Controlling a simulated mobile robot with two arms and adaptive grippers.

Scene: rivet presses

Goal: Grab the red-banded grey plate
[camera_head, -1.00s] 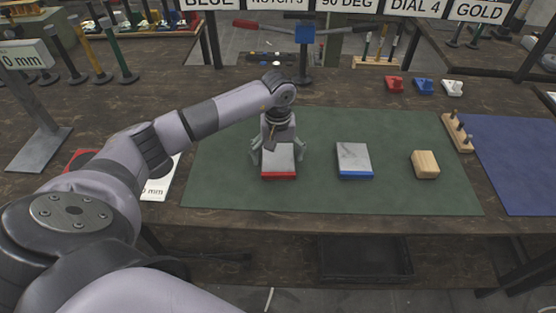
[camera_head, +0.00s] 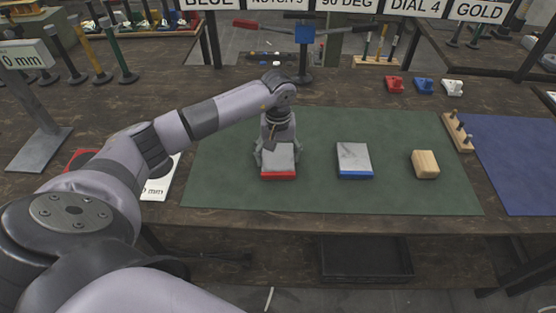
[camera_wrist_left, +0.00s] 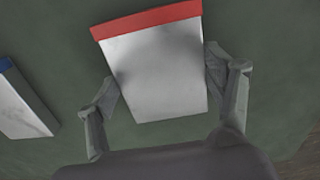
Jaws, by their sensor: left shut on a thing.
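The red-banded grey plate (camera_head: 278,162) lies on the green mat, its red band toward the table's front edge. My left gripper (camera_head: 276,153) is over it from behind, with its fingers shut on the plate's two sides. The left wrist view shows the plate (camera_wrist_left: 158,72) between the fingers of my left gripper (camera_wrist_left: 160,88), with the red band at the top. A blue-banded grey plate (camera_head: 354,160) lies to its right and shows at the left edge of the wrist view (camera_wrist_left: 20,105). My right gripper is out of view.
A wooden block (camera_head: 425,164) stands right of the plates on the green mat (camera_head: 230,190). A wooden peg rack (camera_head: 457,133) stands at the mat's right edge. Small red, blue and white pieces (camera_head: 424,86) sit behind. The mat's front is clear.

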